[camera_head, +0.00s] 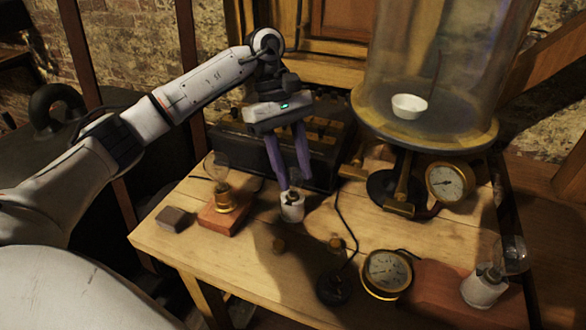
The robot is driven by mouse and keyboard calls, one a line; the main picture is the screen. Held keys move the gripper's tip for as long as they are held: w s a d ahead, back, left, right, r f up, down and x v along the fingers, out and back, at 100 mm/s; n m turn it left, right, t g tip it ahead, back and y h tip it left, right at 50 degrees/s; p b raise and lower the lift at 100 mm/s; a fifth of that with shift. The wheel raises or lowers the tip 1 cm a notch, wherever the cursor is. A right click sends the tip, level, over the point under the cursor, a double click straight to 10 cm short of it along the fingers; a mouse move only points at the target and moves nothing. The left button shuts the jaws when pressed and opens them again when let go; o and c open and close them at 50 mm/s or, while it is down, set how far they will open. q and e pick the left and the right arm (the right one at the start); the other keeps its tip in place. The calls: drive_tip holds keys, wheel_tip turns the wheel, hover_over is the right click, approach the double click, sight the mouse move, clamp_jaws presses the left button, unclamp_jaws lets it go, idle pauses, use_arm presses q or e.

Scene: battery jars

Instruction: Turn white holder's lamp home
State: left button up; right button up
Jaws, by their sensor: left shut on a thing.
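A small white holder (292,210) with a dark top stands near the middle of the wooden table. My left gripper (291,187) reaches down to it from above, its two purple fingers on either side of its top. It is shut on what looks like the lamp there, but the glass is hard to make out between the fingers. A second white holder (482,291) at the right carries a clear glass bulb (513,254) that leans to the right in the picture. My right gripper is not in view.
A dial gauge (387,273) and a dark round base (333,288) stand in front. A glass jar (440,60) stands behind right.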

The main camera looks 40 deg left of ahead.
use_arm(q)
drive_tip(key=shift+m, duration=0.3)
drive_tip(key=o, duration=1.3)
drive_tip(key=shift+c, duration=0.2)
drive_tip(key=v, duration=1)
drive_tip(key=shift+r+p, duration=0.15)
drive_tip(key=shift+p, duration=0.25)
